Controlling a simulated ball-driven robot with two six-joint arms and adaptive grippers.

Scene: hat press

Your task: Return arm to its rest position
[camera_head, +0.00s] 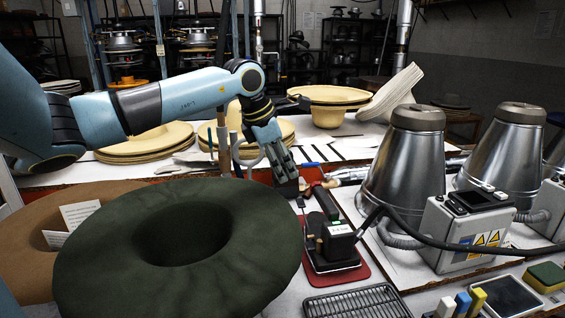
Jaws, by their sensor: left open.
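My left arm comes in from the left edge and reaches across the table. Its gripper (288,186) points down near the middle of the view, just above and behind a dark block-shaped tool on a red pad. The gripper is open and no object shows between its fingers. My right gripper is not in the view.
A dark green felt hat (150,258) fills the lower left, beside a brown hat body (80,205). A black press tool (332,245) sits on a red pad (355,274). Metal steam units (403,165) stand right. Stacked tan hat bodies (148,143) lie behind. A wire rack (358,302) lies in front.

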